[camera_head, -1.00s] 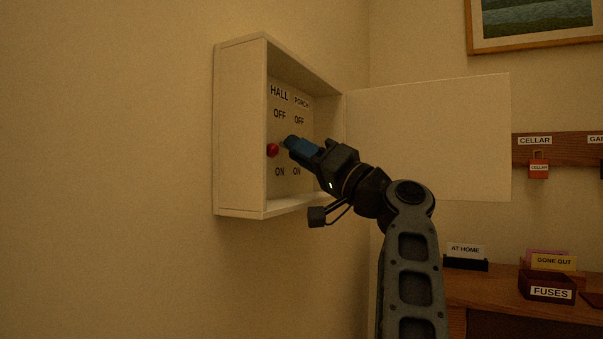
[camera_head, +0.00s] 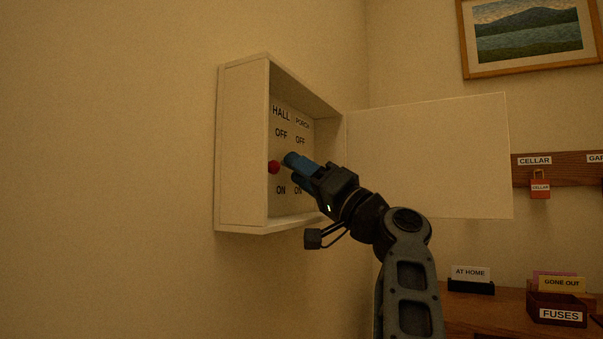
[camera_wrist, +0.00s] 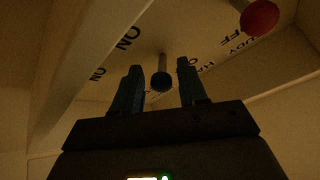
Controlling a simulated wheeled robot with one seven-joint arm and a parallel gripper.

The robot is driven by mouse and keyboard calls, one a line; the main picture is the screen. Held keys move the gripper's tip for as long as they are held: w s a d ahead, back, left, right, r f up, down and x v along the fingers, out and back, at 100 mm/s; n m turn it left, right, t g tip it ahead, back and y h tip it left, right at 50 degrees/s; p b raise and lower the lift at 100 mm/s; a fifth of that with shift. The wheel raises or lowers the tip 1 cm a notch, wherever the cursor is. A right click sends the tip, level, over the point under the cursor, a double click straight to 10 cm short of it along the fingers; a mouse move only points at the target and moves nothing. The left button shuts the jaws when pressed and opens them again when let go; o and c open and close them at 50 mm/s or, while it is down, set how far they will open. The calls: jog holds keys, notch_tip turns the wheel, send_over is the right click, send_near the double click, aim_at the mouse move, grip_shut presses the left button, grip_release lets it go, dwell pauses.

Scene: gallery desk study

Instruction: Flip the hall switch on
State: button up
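An open white switch box (camera_head: 242,150) hangs on the left wall, with HALL and PORCH columns, OFF above and ON below. A lever with a dark bluish ball knob (camera_wrist: 162,81) stands between my gripper's fingers in the wrist view; by the lettering it seems to be the hall switch. My gripper (camera_wrist: 160,85) is open around this knob, with a gap on either side. In the head view my gripper (camera_head: 290,160) reaches into the box and hides the levers behind it. I cannot tell the lever's tilt.
A red knob (camera_head: 274,167) sits close left of my fingertips; it also shows in the wrist view (camera_wrist: 260,18), by partly visible lettering. The box's door (camera_head: 430,155) stands open to the right. A desk (camera_head: 490,315) with signs and a FUSES box (camera_head: 558,311) is lower right.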

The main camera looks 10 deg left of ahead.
jog(key=shift+v, duration=3.9)
